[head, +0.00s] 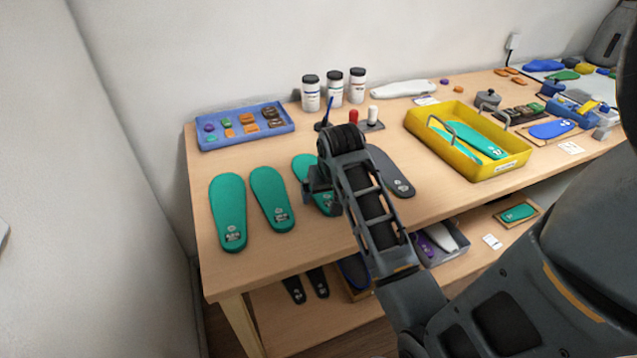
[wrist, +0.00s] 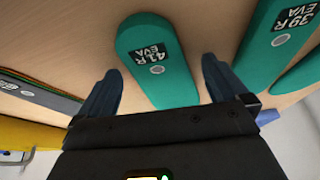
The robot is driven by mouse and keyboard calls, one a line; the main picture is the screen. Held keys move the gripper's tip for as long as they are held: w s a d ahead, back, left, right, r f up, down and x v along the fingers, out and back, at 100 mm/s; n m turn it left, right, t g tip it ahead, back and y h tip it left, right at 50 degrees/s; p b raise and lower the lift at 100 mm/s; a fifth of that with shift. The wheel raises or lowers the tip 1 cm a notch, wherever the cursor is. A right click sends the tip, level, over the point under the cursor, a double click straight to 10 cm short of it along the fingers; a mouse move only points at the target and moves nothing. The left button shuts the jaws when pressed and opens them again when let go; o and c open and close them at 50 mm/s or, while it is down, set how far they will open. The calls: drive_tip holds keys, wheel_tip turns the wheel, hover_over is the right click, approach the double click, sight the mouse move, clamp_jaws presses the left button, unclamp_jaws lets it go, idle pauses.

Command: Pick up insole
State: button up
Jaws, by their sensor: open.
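Several green insoles lie flat on the wooden table, two of them in the open at the left: an outer one (head: 228,212) and an inner one (head: 271,198). A third green insole (head: 303,167) lies partly hidden behind my gripper (head: 320,190). In the wrist view this insole (wrist: 158,75) reads "41R EVA" and appears between the two spread fingers of my gripper (wrist: 160,68). The gripper is open and empty; contact with the insole or table cannot be told. Another green insole (wrist: 270,60), marked "39R EVA", lies to the right there.
A dark insole (head: 392,172) lies right of my gripper and shows in the wrist view (wrist: 40,93). A yellow tray (head: 470,165) holding green insoles stands farther right. A blue tray (head: 210,143) of small pieces and several white bottles (head: 334,90) stand behind.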

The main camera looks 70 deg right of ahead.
drive_tip(key=shift+c, duration=0.3)
drive_tip(key=c, duration=1)
drive_tip(key=shift+r, duration=0.1)
drive_tip(key=shift+c, duration=0.2)
drive_tip(key=shift+r, duration=0.25)
drive_tip(key=r, duration=0.3)
drive_tip(key=shift+s+d+r+b, duration=0.25)
drive_tip(key=shift+s+r+b, duration=0.1)
drive_tip(key=shift+r+b, duration=0.05)
drive_tip(key=s+d+r, duration=0.4)
drive_tip(key=s+r, duration=0.2)
drive_tip(key=s, duration=0.3)
drive_tip(key=shift+s+d+r+b, duration=0.2)
drive_tip(key=shift+s+d+b, duration=0.1)
drive_tip(key=shift+s+b, duration=0.1)
drive_tip(key=shift+w+d, duration=0.1)
drive_tip(key=shift+w, duration=0.05)
